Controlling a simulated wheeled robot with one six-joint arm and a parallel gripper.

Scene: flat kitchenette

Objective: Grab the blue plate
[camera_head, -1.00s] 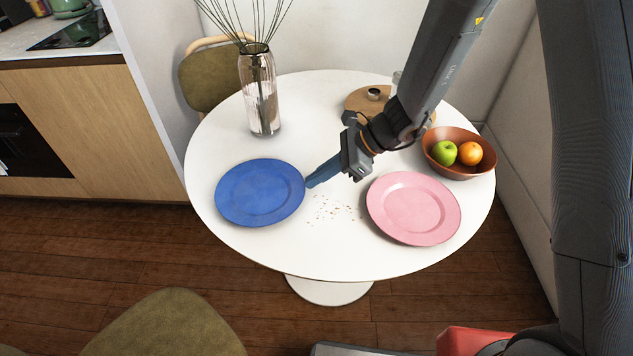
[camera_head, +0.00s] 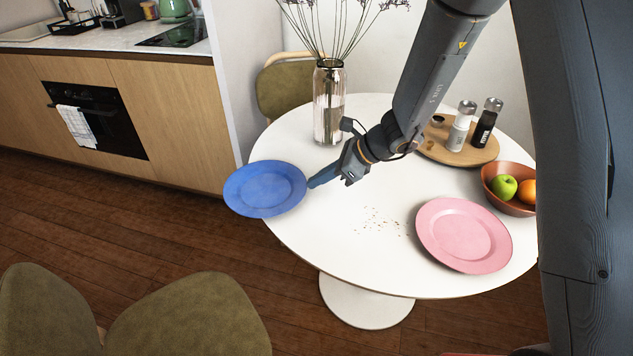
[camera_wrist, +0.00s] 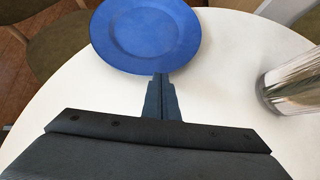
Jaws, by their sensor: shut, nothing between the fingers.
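The blue plate (camera_head: 265,188) is at the left edge of the white round table (camera_head: 345,250), with its left part out past the edge. I cannot tell whether it lies flat on the top or slightly above it. My gripper (camera_head: 312,183) is shut, with its fingertips at the plate's right rim and nothing between them. In the wrist view, the shut fingertips (camera_wrist: 160,76) meet the near rim of the plate (camera_wrist: 145,35), and the plate's far side reaches beyond the tabletop. Whether they touch or just overlap the rim is unclear.
A glass vase (camera_head: 328,105) with stems stands behind the plate. A pink plate (camera_head: 463,235), crumbs (camera_head: 383,222) and a fruit bowl (camera_head: 508,200) are to the right. Two shakers stand on a wooden board (camera_head: 470,155). Chairs (camera_head: 185,315) are in front.

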